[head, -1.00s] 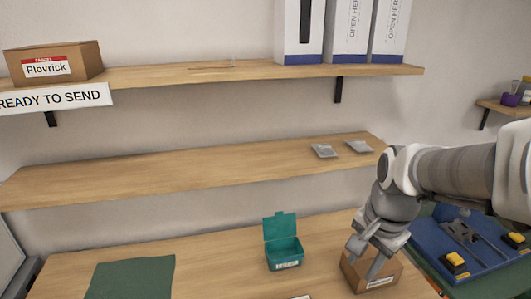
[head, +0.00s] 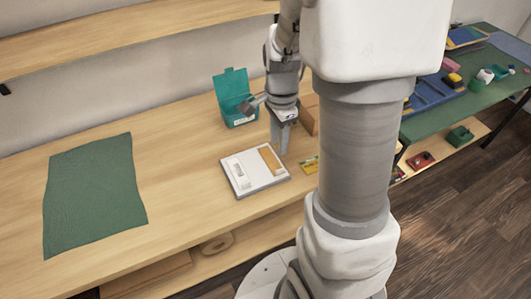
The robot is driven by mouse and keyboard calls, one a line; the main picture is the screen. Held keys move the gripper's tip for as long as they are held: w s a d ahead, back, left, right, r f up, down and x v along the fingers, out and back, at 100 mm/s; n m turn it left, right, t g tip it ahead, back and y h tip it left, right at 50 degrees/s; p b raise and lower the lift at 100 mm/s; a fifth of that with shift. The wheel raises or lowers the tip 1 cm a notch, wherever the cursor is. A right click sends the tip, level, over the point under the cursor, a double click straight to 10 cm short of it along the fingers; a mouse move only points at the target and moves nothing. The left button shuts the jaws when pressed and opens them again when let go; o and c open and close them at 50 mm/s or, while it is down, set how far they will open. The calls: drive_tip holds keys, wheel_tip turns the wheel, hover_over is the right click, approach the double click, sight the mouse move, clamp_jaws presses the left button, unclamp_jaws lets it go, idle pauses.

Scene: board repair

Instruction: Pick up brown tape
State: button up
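A brown tape roll (head: 217,243) lies on the low shelf under the workbench, left of my base, with its round hole visible. The bench's front edge is above it.
A flat cardboard piece (head: 150,278) lies left of the tape. On the bench are a green mat (head: 92,190), an open teal box (head: 232,92) and a small cardboard box (head: 308,114). My arm blocks the middle right. The bench between mat and tray is clear.

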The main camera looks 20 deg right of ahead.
drive_tip(key=b, duration=0.1)
hover_over(278, 170)
drive_tip(key=f, duration=0.6)
drive_tip(key=shift+s+a+f, duration=0.2)
drive_tip(key=shift+a+f, duration=0.05)
drive_tip(key=shift+f, duration=0.05)
drive_tip(key=f+b, duration=0.1)
drive_tip(key=f, duration=0.1)
drive_tip(key=f+b, duration=0.1)
drive_tip(key=f, duration=0.2)
drive_tip(key=shift+w+d+f, duration=0.15)
drive_tip(key=shift+d, duration=0.05)
clamp_jaws()
